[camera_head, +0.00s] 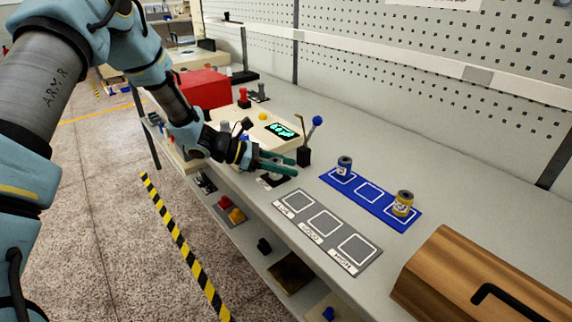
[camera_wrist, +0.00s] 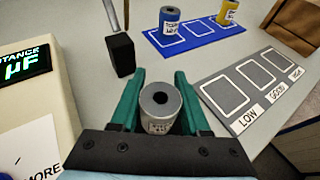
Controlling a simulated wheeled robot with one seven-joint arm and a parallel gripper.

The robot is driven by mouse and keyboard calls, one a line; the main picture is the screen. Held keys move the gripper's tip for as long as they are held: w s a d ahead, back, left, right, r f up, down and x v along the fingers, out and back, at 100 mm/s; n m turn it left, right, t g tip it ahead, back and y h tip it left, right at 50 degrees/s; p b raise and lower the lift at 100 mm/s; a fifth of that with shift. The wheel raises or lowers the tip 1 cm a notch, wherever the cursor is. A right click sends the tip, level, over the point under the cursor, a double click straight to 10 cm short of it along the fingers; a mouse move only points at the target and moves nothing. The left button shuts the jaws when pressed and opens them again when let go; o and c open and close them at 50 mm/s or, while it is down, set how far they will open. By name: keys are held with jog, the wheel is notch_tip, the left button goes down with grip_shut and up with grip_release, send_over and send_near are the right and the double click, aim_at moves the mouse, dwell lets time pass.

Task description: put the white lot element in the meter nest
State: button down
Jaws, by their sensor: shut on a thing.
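The white lot element (camera_wrist: 158,108) is a pale cylinder with a dark hole in its top and a printed label, upright in the wrist view. My gripper (camera_wrist: 156,92) has its teal fingers shut on it, one on each side. In the head view my gripper (camera_head: 284,166) is low over the bench, beside the meter (camera_head: 262,132) with its lit green display; the display also shows in the wrist view (camera_wrist: 25,65). A dark flat piece (camera_head: 272,182) lies below the fingers; I cannot tell whether it is the nest, or whether the element touches it.
A black block (camera_head: 304,156) with a blue-knobbed lever stands close beyond my fingers. A blue mat (camera_head: 368,192) holds a blue spool (camera_head: 344,167) and a yellow spool (camera_head: 403,204). A grey LOW/GOOD/HIGH mat (camera_head: 308,243) is empty. A wooden box (camera_head: 470,275) stands at right.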

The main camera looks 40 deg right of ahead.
jog(key=shift+f, duration=0.1)
jog(key=c, duration=0.8)
grip_release()
jog(key=shift+f, duration=0.1)
jog(key=shift+c, duration=0.2)
jog(key=o, duration=0.5)
jog(key=shift+c, duration=0.2)
jog(key=shift+r, duration=0.3)
jog(key=b+v, duration=0.3)
jog(key=v, duration=0.9)
jog(key=a+r+m+t+y, duration=0.1)
jog(key=a+m+t+y, duration=0.3)
jog(key=a, duration=1.6)
jog(key=a+r+m+t+y, duration=0.1)
jog(key=a+m+t+y, duration=0.4)
jog(key=a, duration=1.6)
jog(key=m+y, duration=0.1)
jog(key=m, duration=0.1)
jog(key=shift+s+a+m+t+y, duration=0.3)
jog(key=shift+s+m, duration=0.05)
jog(key=shift+m, duration=0.05)
